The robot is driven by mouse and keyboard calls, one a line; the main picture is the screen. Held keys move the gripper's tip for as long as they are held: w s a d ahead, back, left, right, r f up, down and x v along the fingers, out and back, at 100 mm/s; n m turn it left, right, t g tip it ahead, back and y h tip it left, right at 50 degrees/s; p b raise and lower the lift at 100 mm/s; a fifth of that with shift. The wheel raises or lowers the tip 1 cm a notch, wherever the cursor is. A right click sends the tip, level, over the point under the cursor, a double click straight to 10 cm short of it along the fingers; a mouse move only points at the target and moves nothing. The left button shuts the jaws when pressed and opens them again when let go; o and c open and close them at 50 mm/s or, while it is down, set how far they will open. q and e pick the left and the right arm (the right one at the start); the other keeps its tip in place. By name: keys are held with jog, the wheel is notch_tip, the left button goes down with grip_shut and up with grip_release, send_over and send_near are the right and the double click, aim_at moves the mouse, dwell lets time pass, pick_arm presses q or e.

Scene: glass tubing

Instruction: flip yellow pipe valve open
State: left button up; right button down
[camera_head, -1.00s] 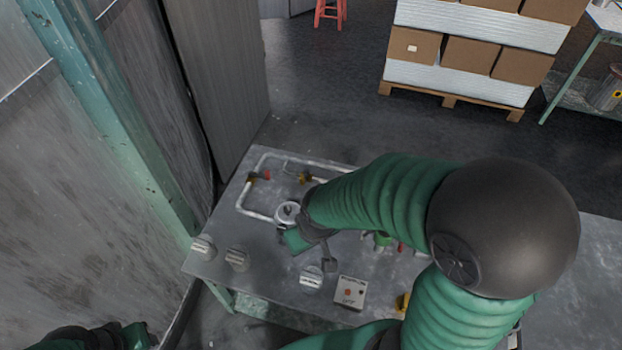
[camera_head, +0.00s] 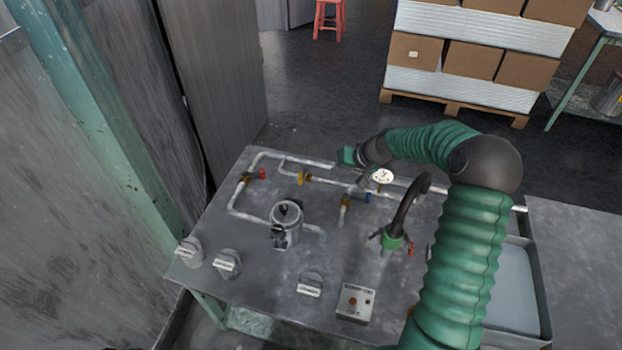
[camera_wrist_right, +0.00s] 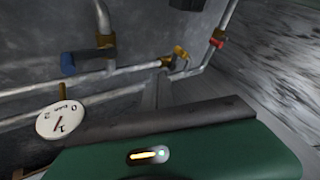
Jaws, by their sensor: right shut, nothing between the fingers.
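The yellow pipe valve (camera_head: 304,178) sits on the rear pipe run of the metal bench, right of a red-handled valve (camera_head: 262,173). In the right wrist view its yellow handle (camera_wrist_right: 180,51) sticks out at an angle from the pipe, with the red handle (camera_wrist_right: 217,43) to its right. My right gripper (camera_head: 362,178) is over the back pipes, right of the yellow valve and beside the white gauge. Its shut, empty fingers (camera_wrist_right: 158,88) reach up the wrist view toward the pipe, apart from the yellow handle. My left gripper is out of view.
A white round gauge (camera_head: 382,176) and a blue-handled valve (camera_head: 367,197) are close to my right gripper. The bench's left rear corner is bare.

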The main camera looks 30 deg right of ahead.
jog(key=w+a+f+b, duration=0.1)
jog(key=w+a+f, duration=0.3)
jog(key=w+f, duration=0.4)
jog(key=shift+w+a, duration=0.15)
jog(key=shift+a, duration=0.1)
jog(key=shift+f, duration=0.1)
jog(key=shift+d, duration=0.1)
